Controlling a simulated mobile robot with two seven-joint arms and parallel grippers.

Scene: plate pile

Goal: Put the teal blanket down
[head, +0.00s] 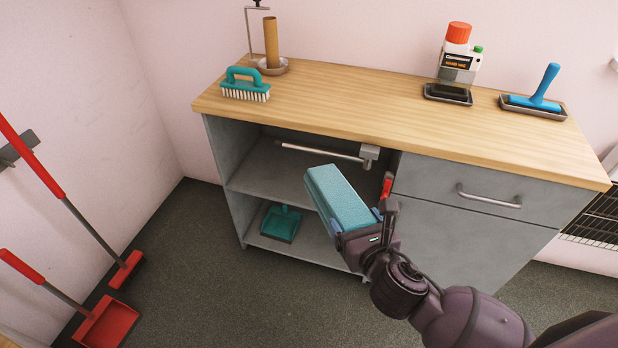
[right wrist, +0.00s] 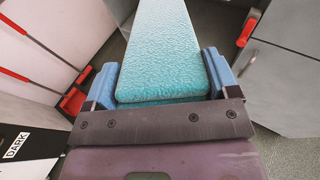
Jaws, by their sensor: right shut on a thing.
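The teal blanket (head: 338,196) is a long folded block held in my right gripper (head: 364,222). In the head view it is in front of the open shelves of the cabinet, tilted, with its far end toward the upper left. In the right wrist view the blanket (right wrist: 164,55) runs away from me between the two blue fingers of the right gripper (right wrist: 163,85), which are closed on its near end. I cannot tell whether it touches a shelf. My left gripper is not in view.
The wooden countertop (head: 400,115) holds a teal brush (head: 245,86), a bottle (head: 458,55) and a blue roller (head: 540,92). A teal dustpan (head: 281,223) is on the bottom shelf. A drawer handle (head: 489,197) sticks out at right. Red cleaning tools (head: 105,322) stand at left.

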